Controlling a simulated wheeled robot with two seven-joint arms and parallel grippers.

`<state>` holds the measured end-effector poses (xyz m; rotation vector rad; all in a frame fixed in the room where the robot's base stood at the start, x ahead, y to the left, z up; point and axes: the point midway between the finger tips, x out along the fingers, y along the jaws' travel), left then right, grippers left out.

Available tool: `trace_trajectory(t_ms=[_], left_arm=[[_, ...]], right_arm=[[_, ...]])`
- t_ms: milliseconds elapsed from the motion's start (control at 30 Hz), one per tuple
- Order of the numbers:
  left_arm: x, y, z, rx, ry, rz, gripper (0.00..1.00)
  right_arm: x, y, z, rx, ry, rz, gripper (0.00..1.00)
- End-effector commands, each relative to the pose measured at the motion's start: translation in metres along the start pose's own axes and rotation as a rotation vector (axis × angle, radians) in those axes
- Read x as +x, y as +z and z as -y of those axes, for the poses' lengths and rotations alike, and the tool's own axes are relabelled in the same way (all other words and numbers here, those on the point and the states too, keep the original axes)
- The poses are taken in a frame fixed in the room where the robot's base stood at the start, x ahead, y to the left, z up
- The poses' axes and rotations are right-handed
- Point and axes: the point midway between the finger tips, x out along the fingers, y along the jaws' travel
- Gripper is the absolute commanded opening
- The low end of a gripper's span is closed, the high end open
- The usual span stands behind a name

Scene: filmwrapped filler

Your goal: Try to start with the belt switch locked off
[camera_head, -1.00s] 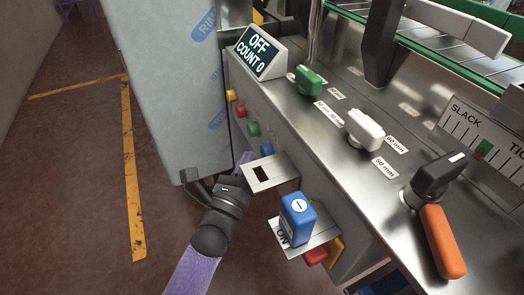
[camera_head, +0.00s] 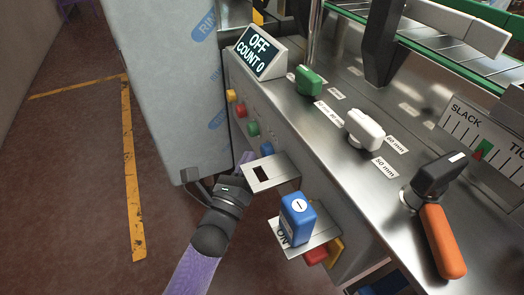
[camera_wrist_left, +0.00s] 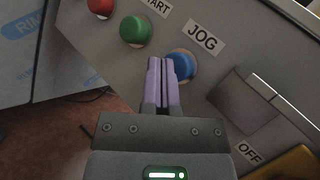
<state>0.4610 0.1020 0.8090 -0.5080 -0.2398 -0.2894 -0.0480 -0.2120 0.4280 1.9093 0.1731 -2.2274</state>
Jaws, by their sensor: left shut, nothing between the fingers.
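The display (camera_head: 260,52) reads OFF, COUNT 0. A blue block (camera_head: 298,217) marked with a line symbol stands upright on a lower metal plate lettered ON. An upper plate (camera_head: 262,183) with an empty dark slot sticks out above it; an OFF label (camera_wrist_left: 248,152) shows in the left wrist view. My left gripper (camera_head: 244,160) is shut and empty at the front panel, partly hidden by the upper plate. In the left wrist view its fingertips (camera_wrist_left: 161,62) overlap the left edge of the blue JOG button (camera_wrist_left: 186,65); contact cannot be told. My right gripper is out of view.
A green button (camera_wrist_left: 136,31) and a red button (camera_wrist_left: 101,6) sit beside JOG. Green (camera_head: 309,81) and white (camera_head: 365,130) knobs and an orange-handled lever (camera_head: 441,240) are on the top. A grey film-marked cabinet (camera_head: 165,90) stands left; floor beyond is clear.

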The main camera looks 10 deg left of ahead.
Motion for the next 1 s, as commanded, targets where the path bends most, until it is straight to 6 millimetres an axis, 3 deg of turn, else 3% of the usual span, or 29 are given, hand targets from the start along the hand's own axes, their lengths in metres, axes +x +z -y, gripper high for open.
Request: trace_trajectory(t_ms=[1000], left_arm=[[0.0091,-0.007,0.0065,-0.001,0.001,0.0,0.0]], right_arm=[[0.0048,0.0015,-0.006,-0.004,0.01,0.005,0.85]])
